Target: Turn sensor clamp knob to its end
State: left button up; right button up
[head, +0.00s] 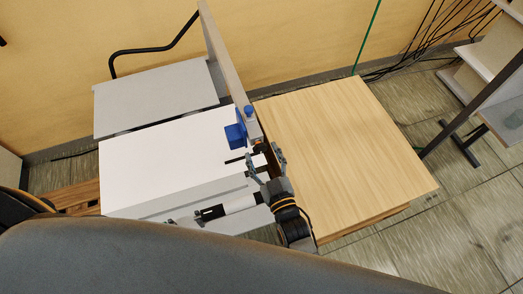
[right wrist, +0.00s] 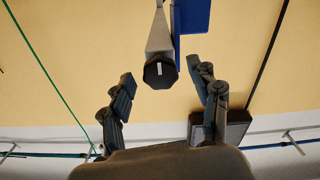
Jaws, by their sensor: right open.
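The clamp knob (right wrist: 160,73) is a black, many-sided knob with a short white mark on its face, at the end of a grey bar in the right wrist view. The mark stands nearly upright, tilted slightly. My right gripper (right wrist: 163,87) is open, with one finger on each side of the knob and a visible gap to both. In the head view my right gripper (head: 267,158) is at the near end of the upright board, beside blue clamp parts (head: 235,134). The knob is small and partly hidden there.
A white machine top (head: 165,165) lies left of the board (head: 226,60), with a grey panel (head: 155,98) behind it. A wooden table (head: 350,150) with a bare top is on the right. Shelving (head: 495,85) and cables (head: 435,40) are at the far right.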

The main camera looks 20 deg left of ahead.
jog(key=v, duration=1)
jog(key=shift+s+d, duration=0.2)
jog(key=shift+s, duration=0.05)
jog(key=s+d+f+m+g+h+b, duration=0.1)
jog(key=s+d+f+g+h, duration=0.3)
jog(key=f, duration=0.7)
jog(key=s+d+f+m+g+b, duration=0.1)
jog(key=d+f, duration=0.5)
jog(key=f, duration=0.5)
jog(key=s+d+f+m+g+h+b, duration=0.1)
jog(key=s+d+f+g+h, duration=0.2)
jog(key=f, duration=0.7)
jog(key=s+d+f+m+g+h+b, duration=0.1)
jog(key=s+d+f+m+g, duration=0.1)
jog(key=s+d+f, duration=0.5)
jog(key=s+d+f+m+g+h+b, duration=0.1)
jog(key=s+d+f+g+h, duration=0.1)
jog(key=s+d+f+g, duration=0.2)
jog(key=s+d+f, duration=0.3)
jog(key=s, duration=0.5)
jog(key=shift+d+f+m+b, duration=0.2)
jog(key=shift+f+m+b, duration=0.1)
jog(key=shift+m, duration=0.1)
